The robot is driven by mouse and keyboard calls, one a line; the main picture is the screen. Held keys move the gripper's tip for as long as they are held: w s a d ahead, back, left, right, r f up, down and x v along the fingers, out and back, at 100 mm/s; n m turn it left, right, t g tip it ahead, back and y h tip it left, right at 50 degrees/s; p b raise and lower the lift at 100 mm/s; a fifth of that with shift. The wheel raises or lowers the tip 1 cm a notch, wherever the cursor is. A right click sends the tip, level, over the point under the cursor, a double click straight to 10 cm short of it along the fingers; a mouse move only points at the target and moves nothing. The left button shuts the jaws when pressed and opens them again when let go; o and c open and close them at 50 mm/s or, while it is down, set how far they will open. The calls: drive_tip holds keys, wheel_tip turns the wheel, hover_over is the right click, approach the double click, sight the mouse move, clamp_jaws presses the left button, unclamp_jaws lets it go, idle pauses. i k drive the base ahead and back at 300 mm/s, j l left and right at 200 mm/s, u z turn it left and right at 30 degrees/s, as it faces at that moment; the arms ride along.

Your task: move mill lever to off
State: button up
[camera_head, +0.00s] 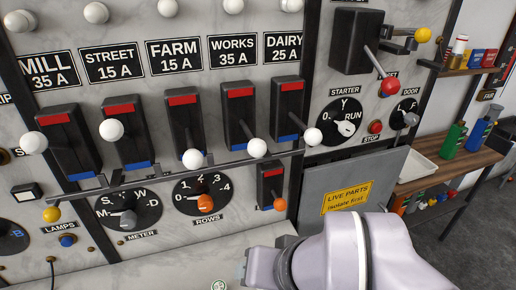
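The mill lever is at the far left under the "MILL 35 A" plate (48,70). My gripper (245,266) end is at the bottom centre, well to the right of and below the mill lever. Its fingers cannot be made out. Nothing of mine touches the lever.
The street knob (111,130) is close on the right of the mill lever. A horizontal metal bar with a yellow knob (52,214) runs beneath the switches. Below are the meter dial (128,212) and rows dial (203,193). A red-knobbed lever (389,87) juts out at upper right.

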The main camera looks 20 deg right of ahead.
sight(34, 143)
drive_tip(key=u, duration=1.3)
